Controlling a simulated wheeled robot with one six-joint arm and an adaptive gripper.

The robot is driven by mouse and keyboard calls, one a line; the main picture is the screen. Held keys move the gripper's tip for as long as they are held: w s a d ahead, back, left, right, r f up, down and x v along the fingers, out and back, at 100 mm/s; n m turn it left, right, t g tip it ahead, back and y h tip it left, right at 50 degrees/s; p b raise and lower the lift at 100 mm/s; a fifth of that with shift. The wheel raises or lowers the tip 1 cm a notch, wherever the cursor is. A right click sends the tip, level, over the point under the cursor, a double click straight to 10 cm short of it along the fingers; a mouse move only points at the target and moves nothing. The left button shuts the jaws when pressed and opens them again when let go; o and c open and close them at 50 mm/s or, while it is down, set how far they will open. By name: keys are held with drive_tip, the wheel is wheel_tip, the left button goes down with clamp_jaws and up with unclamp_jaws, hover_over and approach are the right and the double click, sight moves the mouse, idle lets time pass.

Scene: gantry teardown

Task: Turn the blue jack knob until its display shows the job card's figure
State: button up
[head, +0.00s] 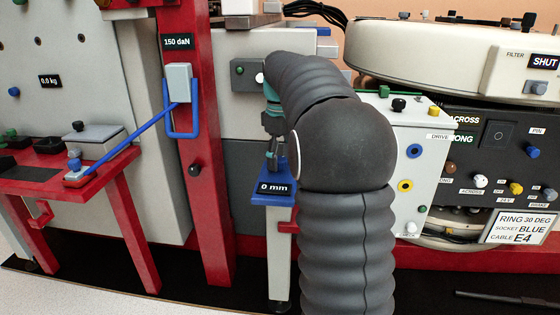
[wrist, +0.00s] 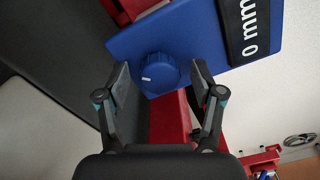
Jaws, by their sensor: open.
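The blue jack knob (wrist: 160,72) is round with a short white mark at its left side. It sits on a blue plate (wrist: 195,35) whose display (wrist: 250,28) reads 0 mm. The display also shows in the head view (head: 273,188). My gripper (wrist: 160,78) is open, with one finger on each side of the knob and a gap visible to each. In the head view my arm and gripper (head: 277,160) come down over the blue plate and hide the knob. A white card (head: 517,228) at right reads RING 30 DEG, SOCKET BLUE, CABLE E4.
A red post (head: 205,130) with a 150 daN display and blue handle (head: 183,122) stands left of the jack. A red table (head: 75,185) is further left. A white panel (head: 412,150) with sockets and a dark control panel (head: 500,150) stand right of my arm.

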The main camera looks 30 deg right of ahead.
drive_tip(key=shift+f, duration=0.1)
drive_tip(key=c, duration=1.1)
drive_tip(key=shift+c, duration=0.2)
drive_tip(key=shift+m+p, duration=0.3)
drive_tip(key=m+p, duration=0.2)
drive_tip(key=shift+r+p, duration=0.2)
drive_tip(key=shift+p, duration=0.15)
drive_tip(key=m+p, duration=0.3)
drive_tip(key=m, duration=0.2)
drive_tip(key=shift+a, duration=0.1)
drive_tip(key=m+p, duration=0.3)
drive_tip(key=m, duration=0.1)
drive_tip(key=shift+w+a+f+m+p, duration=0.1)
drive_tip(key=shift+m+p, duration=0.35)
drive_tip(key=shift+m, duration=0.6)
drive_tip(key=shift+f+m+p, duration=0.1)
drive_tip(key=shift+m+p, duration=0.3)
drive_tip(key=shift+m, duration=0.65)
